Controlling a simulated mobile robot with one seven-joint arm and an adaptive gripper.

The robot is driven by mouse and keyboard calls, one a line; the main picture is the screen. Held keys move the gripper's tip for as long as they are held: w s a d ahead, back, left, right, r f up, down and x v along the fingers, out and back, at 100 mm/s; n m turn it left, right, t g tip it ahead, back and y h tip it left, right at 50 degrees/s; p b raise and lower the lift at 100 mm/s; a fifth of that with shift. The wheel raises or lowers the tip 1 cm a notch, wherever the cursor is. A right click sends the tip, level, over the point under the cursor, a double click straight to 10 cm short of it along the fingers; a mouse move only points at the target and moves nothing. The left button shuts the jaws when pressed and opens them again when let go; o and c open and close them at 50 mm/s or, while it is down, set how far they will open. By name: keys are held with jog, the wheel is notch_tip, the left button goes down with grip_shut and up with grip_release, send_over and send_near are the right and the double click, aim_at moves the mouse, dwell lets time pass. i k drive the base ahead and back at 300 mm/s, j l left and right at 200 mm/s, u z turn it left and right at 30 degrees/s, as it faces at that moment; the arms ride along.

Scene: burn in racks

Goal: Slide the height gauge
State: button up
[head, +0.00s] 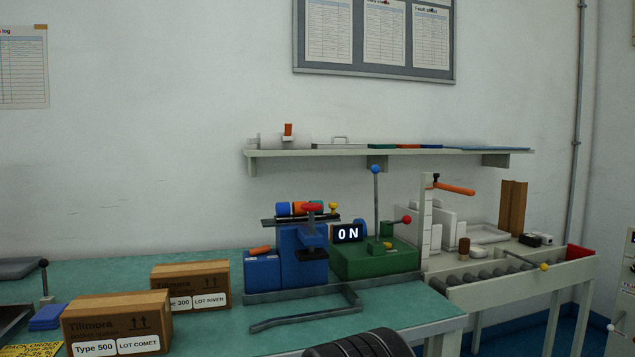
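What looks like the height gauge is a white upright post (427,232) with dark marks, standing at the right end of the bench. An orange bar (455,188) with a dark clamp sticks out to the right from near the post's top. No gripper fingers show. A dark ribbed rounded shape at the bottom edge may be part of my arm; I cannot tell.
A green machine (375,262) with levers and a blue machine (303,262) stand left of the post. A roller tray (520,285) is at right. Two cardboard boxes (117,322) (190,287) are at left. A wall shelf (390,152) hangs above. A bent grey bar crosses the bench front.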

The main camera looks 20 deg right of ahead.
aim_at(450, 188)
jog(key=z, duration=0.4)
jog(key=l+z, duration=0.1)
jog(key=z, duration=0.3)
jog(key=i+z, duration=0.1)
jog(key=z, duration=0.3)
jog(key=i+l, duration=0.3)
jog(key=k+l, duration=0.1)
jog(key=k, duration=0.45)
